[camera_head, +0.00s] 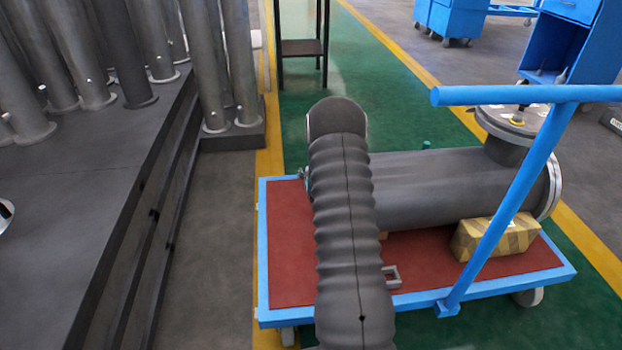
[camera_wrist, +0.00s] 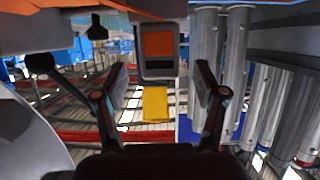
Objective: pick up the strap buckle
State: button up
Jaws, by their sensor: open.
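The strap buckle (camera_head: 392,277) looks like a small grey rectangular frame. It lies on the red deck of the blue cart (camera_head: 290,235) in the head view, just right of my ribbed arm and in front of the big grey flanged shell (camera_head: 440,185). I cannot make out the buckle in the wrist view. My gripper (camera_wrist: 161,88) shows in the wrist view with its two fingers wide apart and nothing held between them. In the head view my arm hides part of the deck and shell, and my gripper's fingers do not show.
A yellowish wooden block (camera_head: 497,238) supports the shell's right part. The cart's blue handle (camera_head: 520,190) slants up at the right. Green floor (camera_head: 400,70) behind the cart is open.

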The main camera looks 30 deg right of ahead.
jog(key=shift+x, duration=1.2)
grip_shut()
